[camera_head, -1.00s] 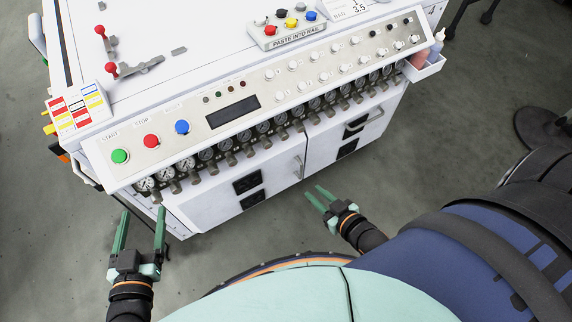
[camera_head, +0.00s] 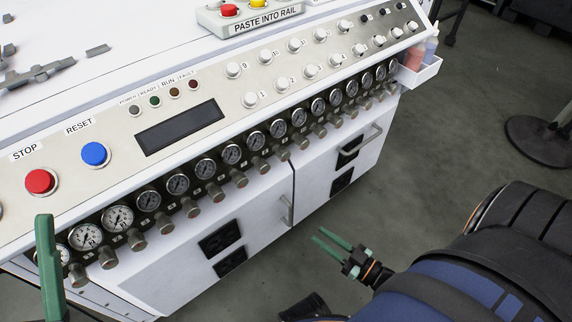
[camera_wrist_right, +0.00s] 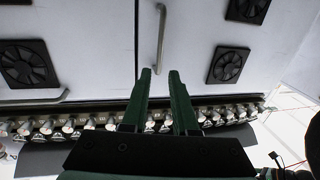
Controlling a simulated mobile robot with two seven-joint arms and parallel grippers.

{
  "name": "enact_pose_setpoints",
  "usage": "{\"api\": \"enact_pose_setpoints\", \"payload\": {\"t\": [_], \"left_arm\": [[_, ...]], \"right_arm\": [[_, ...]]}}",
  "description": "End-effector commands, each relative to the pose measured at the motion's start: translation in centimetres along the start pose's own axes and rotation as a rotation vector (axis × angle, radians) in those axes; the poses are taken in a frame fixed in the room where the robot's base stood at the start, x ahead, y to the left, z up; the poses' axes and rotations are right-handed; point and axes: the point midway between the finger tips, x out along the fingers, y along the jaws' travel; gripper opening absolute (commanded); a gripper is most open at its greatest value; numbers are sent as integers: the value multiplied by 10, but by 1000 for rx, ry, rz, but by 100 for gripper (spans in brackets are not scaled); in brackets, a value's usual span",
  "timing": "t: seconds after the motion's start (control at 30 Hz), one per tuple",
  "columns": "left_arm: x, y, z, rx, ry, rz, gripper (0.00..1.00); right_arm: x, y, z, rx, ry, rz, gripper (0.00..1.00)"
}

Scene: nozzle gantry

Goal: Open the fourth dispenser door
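The machine's white front has two shut cabinet doors in the head view. The left door (camera_head: 180,262) has a vertical bar handle (camera_head: 287,210) near its right edge; the right door (camera_head: 318,180) has a bar handle (camera_head: 360,146) along its top. Which is the fourth is not marked. My right gripper (camera_head: 325,240) is open and empty, out in front of the vertical handle. In the right wrist view its fingers (camera_wrist_right: 160,74) point toward that handle (camera_wrist_right: 161,38), apart from it. Of my left gripper, one green finger (camera_head: 48,265) shows at the lower left.
A row of gauges (camera_head: 231,154) with knobs juts out above the doors, below a control panel with a red STOP button (camera_head: 40,181) and blue RESET button (camera_head: 95,153). A side tray (camera_head: 420,74) holds bottles.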

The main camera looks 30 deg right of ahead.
Motion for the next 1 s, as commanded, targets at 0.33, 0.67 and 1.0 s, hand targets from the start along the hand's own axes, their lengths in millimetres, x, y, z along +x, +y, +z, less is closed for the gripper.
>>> {"api": "enact_pose_setpoints", "payload": {"t": [0.33,0.67,1.0], "left_arm": [[-9,6,11,6,-9,5,78],[-16,11,19,16,-17,10,78],[-16,11,20,17,-19,11,78]], "right_arm": [[69,0,-1,-1,6,1,27],[113,0,-1,0,2,1,27],[118,0,-1,0,0,1,27]]}}
